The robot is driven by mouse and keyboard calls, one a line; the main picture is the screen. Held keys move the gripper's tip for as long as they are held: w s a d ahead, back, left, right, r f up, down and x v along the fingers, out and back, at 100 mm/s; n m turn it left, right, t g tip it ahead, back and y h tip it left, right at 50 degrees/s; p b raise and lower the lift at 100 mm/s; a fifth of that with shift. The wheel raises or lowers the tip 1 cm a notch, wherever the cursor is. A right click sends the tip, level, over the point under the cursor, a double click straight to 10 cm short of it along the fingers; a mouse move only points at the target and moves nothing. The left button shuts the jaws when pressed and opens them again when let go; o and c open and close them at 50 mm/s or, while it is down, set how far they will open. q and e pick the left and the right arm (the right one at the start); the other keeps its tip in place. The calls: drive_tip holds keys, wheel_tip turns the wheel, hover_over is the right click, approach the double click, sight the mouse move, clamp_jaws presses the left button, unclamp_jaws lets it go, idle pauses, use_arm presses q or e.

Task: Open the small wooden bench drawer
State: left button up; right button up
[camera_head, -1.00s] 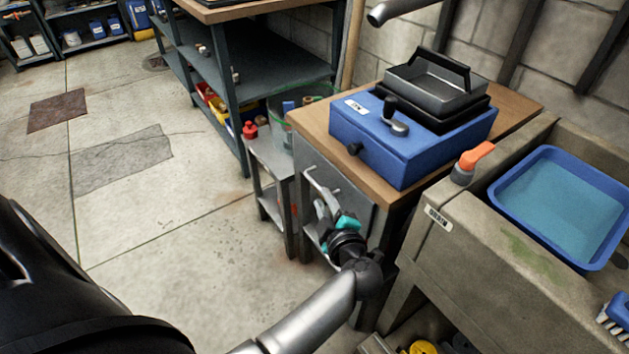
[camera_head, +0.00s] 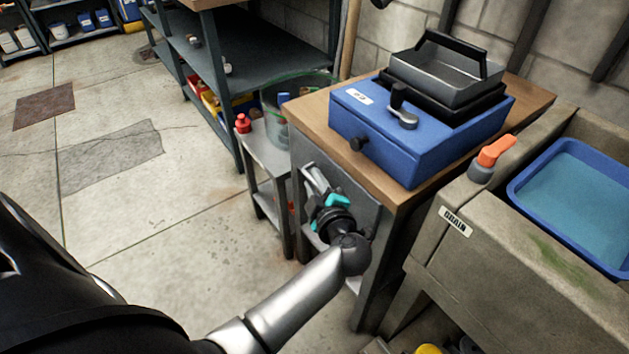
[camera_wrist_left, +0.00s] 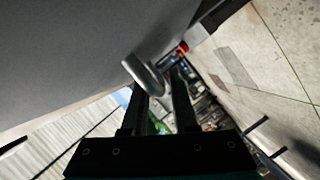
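The small bench (camera_head: 315,112) has a wooden top, and its grey drawer front (camera_head: 362,208) sits under the top and looks closed. A pale bar handle (camera_head: 308,172) is on the drawer front, partly hidden by my left gripper (camera_head: 318,192). In the left wrist view the grey front (camera_wrist_left: 75,55) fills the upper left. The curved handle (camera_wrist_left: 147,77) lies at the fingertips of the left gripper (camera_wrist_left: 160,85), which are apart. The handle overlaps the left finger's tip and reaches into the gap; firm contact cannot be told. My right gripper is not in view.
A blue machine (camera_head: 415,140) with a metal tray stands on the bench. A concrete sink (camera_head: 440,245) with a blue basin (camera_head: 525,190) is close on the right. A low metal stand (camera_head: 265,155) is on the left. The floor (camera_head: 190,225) left of it is clear.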

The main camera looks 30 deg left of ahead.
use_arm(q)
drive_tip(key=shift+c, duration=0.3)
clamp_jaws()
idle(1.1)
